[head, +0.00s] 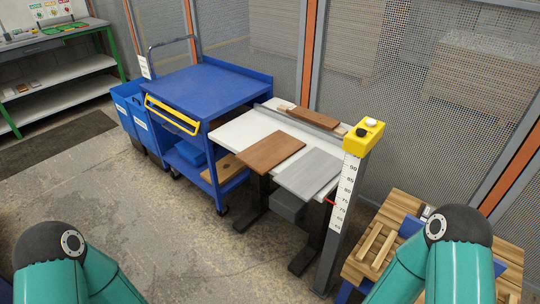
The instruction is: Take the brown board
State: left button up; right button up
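The brown board (271,152) lies flat on the white table (232,130), near its front edge, left of a grey board (309,173). Its whole top face shows and nothing covers it. A smaller reddish-brown piece (313,117) lies at the back of the same table, by a grey rail. Teal links of my two arms show at the bottom left and bottom right corners, well apart from the boards. Neither of my grippers is in the picture.
A blue cart (212,84) with a yellow handle stands left of the table. A post with a height scale and yellow top (364,137) stands at the table's right front corner. A wooden pallet (376,245) is at lower right. The floor in front is clear.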

aim_at(267, 154)
jog(key=u, duration=1.1)
jog(key=i, duration=0.95)
jog(key=u, duration=1.45)
jog(key=i, duration=0.15)
jog(key=z, duration=3.9)
jog(key=i, duration=0.6)
jog(key=u, duration=0.25)
jog(key=k, duration=0.35)
jog(key=z, duration=0.1)
